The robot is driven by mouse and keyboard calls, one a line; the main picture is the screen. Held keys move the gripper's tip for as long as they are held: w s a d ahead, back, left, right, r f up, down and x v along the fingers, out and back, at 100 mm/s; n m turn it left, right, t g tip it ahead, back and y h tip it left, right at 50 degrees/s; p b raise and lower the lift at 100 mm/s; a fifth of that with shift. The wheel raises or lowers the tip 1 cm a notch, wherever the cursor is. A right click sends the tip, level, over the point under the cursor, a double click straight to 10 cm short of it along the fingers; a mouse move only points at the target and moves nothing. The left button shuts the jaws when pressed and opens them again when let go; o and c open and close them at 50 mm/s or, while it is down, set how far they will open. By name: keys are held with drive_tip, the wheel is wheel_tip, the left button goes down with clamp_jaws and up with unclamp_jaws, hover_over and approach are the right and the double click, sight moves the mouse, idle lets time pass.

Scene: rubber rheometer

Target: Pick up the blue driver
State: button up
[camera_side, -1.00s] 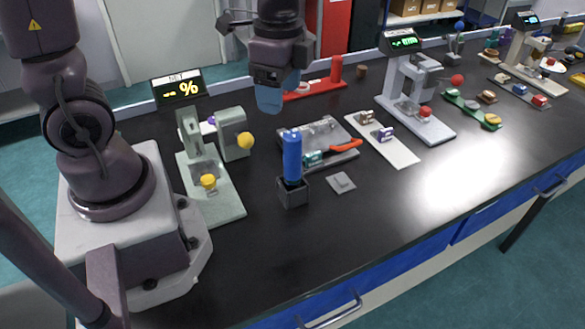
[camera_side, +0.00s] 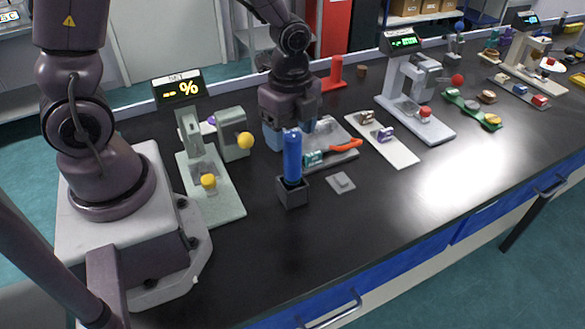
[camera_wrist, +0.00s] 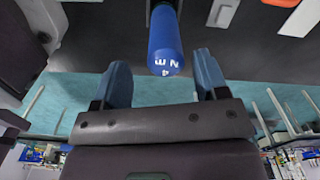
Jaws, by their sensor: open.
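The blue driver (camera_side: 292,157) stands upright in a small dark square holder (camera_side: 293,192) near the front of the bench in the side view. In the wrist view the blue driver (camera_wrist: 165,42) shows its rounded end with white markings, ahead of and between the two fingers. My gripper (camera_side: 290,135) is open and level with the driver's upper part, behind it in the side view. In the wrist view my gripper (camera_wrist: 162,78) has its blue fingers spread, with nothing between them that I can see touching.
A grey tray (camera_side: 340,135) with an orange-handled tool lies right behind the driver. A pale green device (camera_side: 225,200) with yellow knobs stands to the left. A small grey plate (camera_side: 341,183) lies to the right. The bench front is clear.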

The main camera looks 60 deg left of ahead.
sight(292, 147)
drive_tip(key=f, duration=0.4)
drive_tip(key=shift+w+a+f, duration=0.2)
drive_tip(key=shift+w+f, duration=0.05)
drive_tip(key=c, duration=1.1)
drive_tip(key=shift+r, duration=0.1)
